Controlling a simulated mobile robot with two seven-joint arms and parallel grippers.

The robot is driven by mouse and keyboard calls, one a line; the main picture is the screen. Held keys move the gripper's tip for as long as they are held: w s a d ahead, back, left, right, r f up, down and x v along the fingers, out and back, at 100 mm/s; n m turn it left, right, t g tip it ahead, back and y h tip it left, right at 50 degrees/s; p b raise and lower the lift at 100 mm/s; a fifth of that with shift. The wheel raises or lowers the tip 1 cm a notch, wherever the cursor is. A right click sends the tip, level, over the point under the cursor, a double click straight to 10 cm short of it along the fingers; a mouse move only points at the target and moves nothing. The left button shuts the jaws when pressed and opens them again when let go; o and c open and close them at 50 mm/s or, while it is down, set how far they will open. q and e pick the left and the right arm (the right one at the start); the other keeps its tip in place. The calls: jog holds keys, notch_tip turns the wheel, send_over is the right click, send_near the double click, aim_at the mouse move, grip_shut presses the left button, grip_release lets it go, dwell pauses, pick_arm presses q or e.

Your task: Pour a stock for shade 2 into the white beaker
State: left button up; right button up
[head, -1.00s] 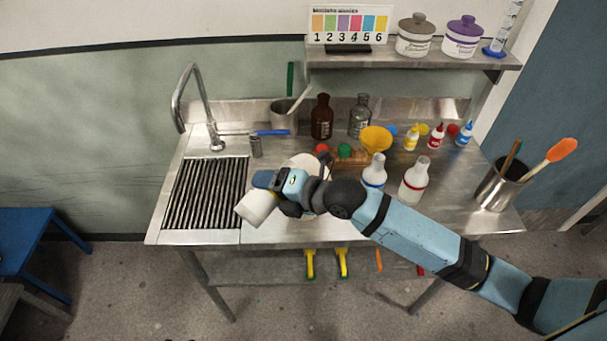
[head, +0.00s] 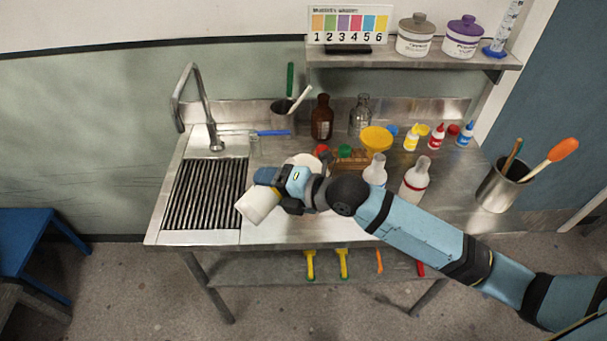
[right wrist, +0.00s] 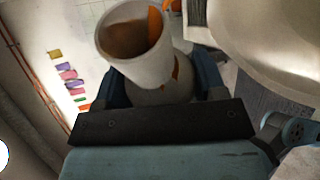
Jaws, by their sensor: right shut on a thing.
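My right gripper (head: 275,188) is shut on a white cup (head: 257,205), held tilted over the steel counter beside the drain grate. In the right wrist view the cup (right wrist: 137,48) shows its open mouth, with a brownish-orange inside and orange patches on its rim and side. A white rounded vessel (head: 300,161) is mostly hidden behind my right gripper; I cannot tell if it is the white beaker. A large cream-white rounded vessel (right wrist: 280,45) fills the upper right of the wrist view. The shade chart (head: 348,25) shows green above number 2. My left gripper is out of view.
Yellow (head: 411,138), red (head: 437,137) and blue (head: 466,134) small bottles stand at the back right. White bottles (head: 414,180), a yellow funnel (head: 376,138), a brown bottle (head: 322,118) and a steel pot (head: 497,188) crowd the counter. The drain grate (head: 205,195) is clear.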

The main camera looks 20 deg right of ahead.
jog(key=shift+w+d+r+m+y+b, duration=0.3)
jog(key=shift+d+r+m+b, duration=0.1)
jog(key=shift+d, duration=0.1)
dwell(1.8)
jog(key=shift+r, duration=0.15)
dwell(1.1)
